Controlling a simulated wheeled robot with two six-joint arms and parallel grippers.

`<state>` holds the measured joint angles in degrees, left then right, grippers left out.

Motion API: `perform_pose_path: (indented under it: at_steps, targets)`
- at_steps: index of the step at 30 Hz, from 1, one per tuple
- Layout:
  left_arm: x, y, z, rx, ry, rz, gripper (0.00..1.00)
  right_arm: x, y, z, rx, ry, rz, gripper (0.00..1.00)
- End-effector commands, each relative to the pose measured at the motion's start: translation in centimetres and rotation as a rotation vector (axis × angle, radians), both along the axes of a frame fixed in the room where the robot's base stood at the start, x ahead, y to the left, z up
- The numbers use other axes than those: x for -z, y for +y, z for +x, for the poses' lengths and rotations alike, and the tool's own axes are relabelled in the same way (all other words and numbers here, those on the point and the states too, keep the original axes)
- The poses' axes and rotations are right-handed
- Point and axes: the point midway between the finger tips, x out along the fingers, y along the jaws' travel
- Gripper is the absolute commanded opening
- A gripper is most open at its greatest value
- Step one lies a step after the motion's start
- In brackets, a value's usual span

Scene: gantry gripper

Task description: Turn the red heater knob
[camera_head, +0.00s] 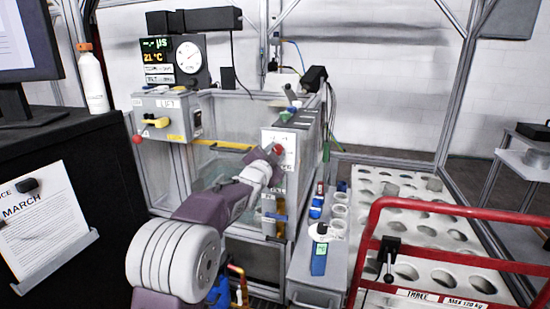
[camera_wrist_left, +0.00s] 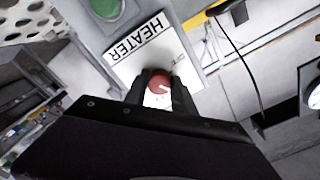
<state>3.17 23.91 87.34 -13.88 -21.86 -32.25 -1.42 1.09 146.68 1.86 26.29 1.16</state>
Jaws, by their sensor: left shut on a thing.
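The red heater knob (camera_wrist_left: 160,83) sits on a white panel marked HEATER (camera_wrist_left: 140,47). In the left wrist view its face and a white pointer line show. In the head view the knob (camera_head: 279,149) shows at the tip of my left gripper (camera_head: 272,156). My left gripper, also in the left wrist view (camera_wrist_left: 160,88), is shut on the knob, with one dark finger on each side of it. My right gripper does not show in either view.
A box marked LIFT (camera_head: 168,102) with a yellow-black handle stands left of the heater panel. A display with a dial (camera_head: 175,60) is above it. A red rail (camera_head: 460,209) and a tray with round holes (camera_head: 430,225) are at the right.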

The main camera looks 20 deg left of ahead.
Motion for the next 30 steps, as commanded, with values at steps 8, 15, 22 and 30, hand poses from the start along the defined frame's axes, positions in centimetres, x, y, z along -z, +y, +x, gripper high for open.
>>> perform_pose_path:
  at_steps: [8,15,22,30]
  targets:
    - [0.13,-0.01,0.0,0.0,0.001,0.058,0.0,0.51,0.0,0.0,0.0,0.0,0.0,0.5]
    - [0.11,-0.01,0.0,0.001,0.001,0.064,0.0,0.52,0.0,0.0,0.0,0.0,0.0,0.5]
    - [0.11,0.0,0.0,0.001,0.001,0.063,0.39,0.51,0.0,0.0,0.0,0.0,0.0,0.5]
    - [0.04,0.0,0.0,0.0,-0.001,0.063,0.52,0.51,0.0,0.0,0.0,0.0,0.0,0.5]
